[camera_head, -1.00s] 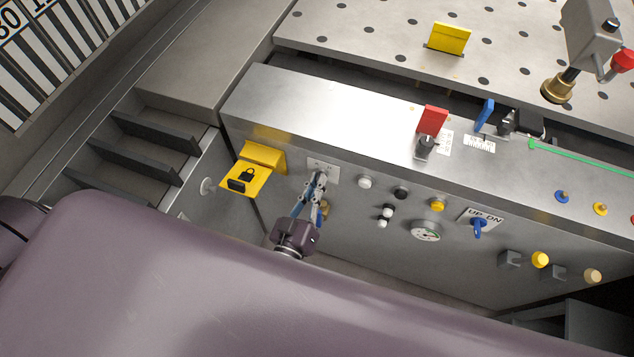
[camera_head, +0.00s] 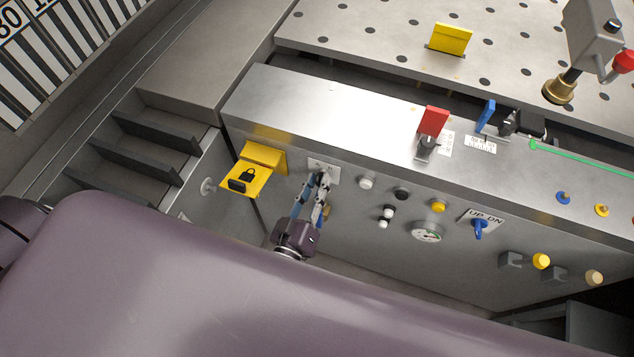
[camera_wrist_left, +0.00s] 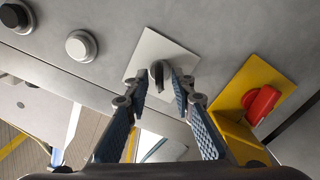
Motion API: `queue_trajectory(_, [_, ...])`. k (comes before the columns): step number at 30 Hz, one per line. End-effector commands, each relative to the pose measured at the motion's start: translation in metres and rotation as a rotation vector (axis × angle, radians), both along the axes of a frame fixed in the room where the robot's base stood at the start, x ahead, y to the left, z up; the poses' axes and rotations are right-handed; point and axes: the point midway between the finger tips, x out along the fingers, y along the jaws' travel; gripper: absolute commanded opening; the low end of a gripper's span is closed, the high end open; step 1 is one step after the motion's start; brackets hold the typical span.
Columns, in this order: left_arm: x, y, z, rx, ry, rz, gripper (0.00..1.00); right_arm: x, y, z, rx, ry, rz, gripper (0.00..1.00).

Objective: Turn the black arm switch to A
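The black arm switch (camera_wrist_left: 157,74) is a dark knob on a white plate (camera_wrist_left: 150,48) in the left wrist view. The plate also shows on the front panel in the head view (camera_head: 318,163), its lettering too small to read. My left gripper (camera_wrist_left: 158,82) points at the plate, with one blue-padded finger on each side of the knob. The fingers are apart, and a gap shows beside the knob. In the head view my left gripper (camera_head: 320,180) hides the knob. My right gripper is in neither view.
A yellow bracket (camera_head: 262,157) with a padlock sign is beside the plate; a red knob (camera_wrist_left: 262,104) sits on it in the wrist view. A white button (camera_head: 366,182) and black button (camera_head: 401,193) lie on the other side. A gauge (camera_head: 426,231) is farther right.

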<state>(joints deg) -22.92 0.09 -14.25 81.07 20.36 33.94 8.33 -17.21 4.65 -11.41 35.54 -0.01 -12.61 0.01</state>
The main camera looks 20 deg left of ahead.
Motion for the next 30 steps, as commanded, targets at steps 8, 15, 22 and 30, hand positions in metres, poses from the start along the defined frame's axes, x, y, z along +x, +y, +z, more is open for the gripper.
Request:
queue_trajectory(8, [-0.001,0.0,0.0,0.001,0.0,0.0,0.25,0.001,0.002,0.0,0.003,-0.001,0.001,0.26])
queue_trajectory(15, [-0.032,0.001,-0.001,0.002,0.004,-0.001,0.25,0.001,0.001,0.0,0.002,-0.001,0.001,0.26])
queue_trajectory(22, [-0.082,0.003,-0.001,0.001,0.004,-0.001,0.25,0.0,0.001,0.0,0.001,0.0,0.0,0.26])
queue_trajectory(30, [-0.116,0.004,0.0,0.001,0.0,0.0,0.25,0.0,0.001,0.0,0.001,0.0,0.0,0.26])
